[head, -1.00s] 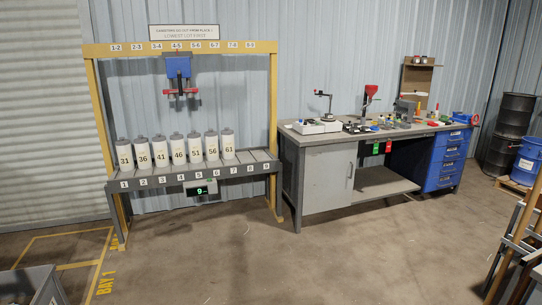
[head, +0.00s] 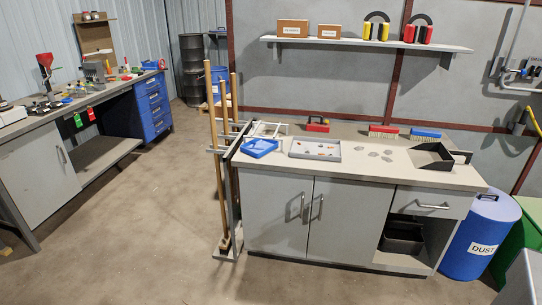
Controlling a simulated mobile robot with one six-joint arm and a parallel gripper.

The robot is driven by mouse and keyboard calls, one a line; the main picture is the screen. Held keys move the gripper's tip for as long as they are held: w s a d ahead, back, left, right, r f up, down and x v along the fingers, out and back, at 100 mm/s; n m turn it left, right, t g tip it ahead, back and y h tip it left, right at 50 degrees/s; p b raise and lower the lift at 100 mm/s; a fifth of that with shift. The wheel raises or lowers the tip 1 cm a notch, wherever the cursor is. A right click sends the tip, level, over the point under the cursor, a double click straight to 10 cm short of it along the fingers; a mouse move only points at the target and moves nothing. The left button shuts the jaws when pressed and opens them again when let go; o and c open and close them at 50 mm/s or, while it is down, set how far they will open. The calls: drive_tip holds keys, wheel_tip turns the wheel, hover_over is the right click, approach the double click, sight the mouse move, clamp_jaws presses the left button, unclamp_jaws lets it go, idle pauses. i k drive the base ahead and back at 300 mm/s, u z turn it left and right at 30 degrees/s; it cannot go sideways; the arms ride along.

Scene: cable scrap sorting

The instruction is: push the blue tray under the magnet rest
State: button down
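The blue tray (head: 260,147) is a small shallow tray at the left end of the grey bench top. A pale open frame (head: 266,130) stands right behind it, close to it. This looks like the magnet rest, but I cannot tell for sure. The tray appears in front of the frame rather than beneath it; whether they touch is unclear. A red-handled block (head: 318,125) sits further right at the back of the bench. My gripper is not in view.
A grey tray with small scraps (head: 315,149) lies right of the blue tray. Long wooden handles (head: 236,150) stand at the bench's left end. Open floor (head: 150,220) lies to the left.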

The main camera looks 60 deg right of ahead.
sight(256, 148)
drive_tip(key=z, duration=0.4)
drive_tip(key=k, duration=1.2)
drive_tip(key=z, duration=0.75)
drive_tip(key=i, duration=1.4)
drive_tip(key=u, duration=0.75)
drive_tip(key=i, duration=0.95)
drive_tip(key=u, duration=0.55)
